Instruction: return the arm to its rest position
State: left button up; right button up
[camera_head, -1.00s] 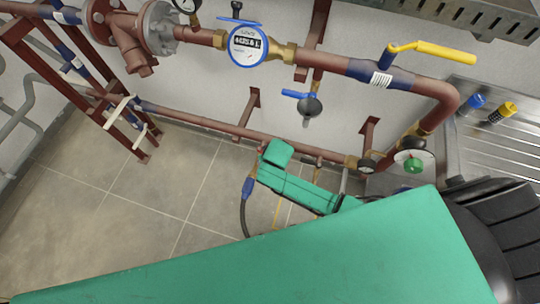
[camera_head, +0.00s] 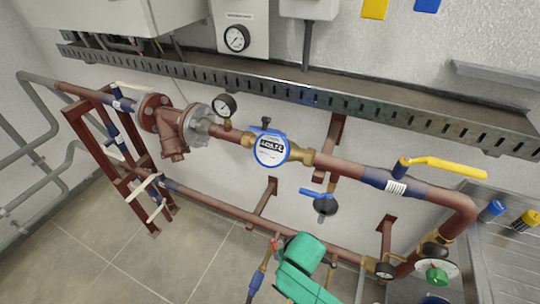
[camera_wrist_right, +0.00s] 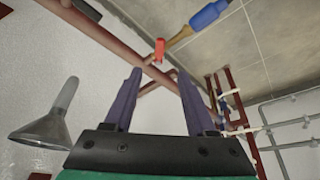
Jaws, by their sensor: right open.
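My right gripper (camera_wrist_right: 158,90) shows in the right wrist view, with two dark purple fingers held apart. Nothing is between them. Past the fingertips are brownish-red pipes and a brass fitting with a blue sleeve (camera_wrist_right: 209,15) and a red tip. My left gripper is in neither view. In the head view no gripper fingers show. A green body (camera_head: 303,252) stands at the bottom there; I cannot tell whether it is part of my arm.
A brownish-red pipe run along the wall carries a blue water meter (camera_head: 271,149) and a yellow-handled valve (camera_head: 445,165). A slotted metal tray (camera_head: 300,92) runs above. A red frame (camera_head: 128,175) stands left. A grey funnel-shaped part (camera_wrist_right: 45,130) is near the gripper. Tiled floor is clear at lower left.

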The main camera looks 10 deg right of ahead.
jog(key=s+d+r, duration=0.4)
jog(key=d, duration=0.2)
jog(key=s+d+r, duration=0.3)
jog(key=d, duration=0.4)
jog(key=s+f+g, duration=0.1)
jog(key=s+f, duration=0.1)
jog(key=f, duration=1)
jog(key=s+f+g, duration=0.1)
jog(key=s+f, duration=0.1)
jog(key=f, duration=1.1)
jog(key=s+d+f+g, duration=0.1)
jog(key=s+d+f, duration=0.2)
jog(key=s+f, duration=0.9)
jog(key=s, duration=0.3)
jog(key=shift+s+f+n+h, duration=0.25)
jog(key=shift+s+n+h, duration=0.05)
jog(key=shift+s, duration=0.05)
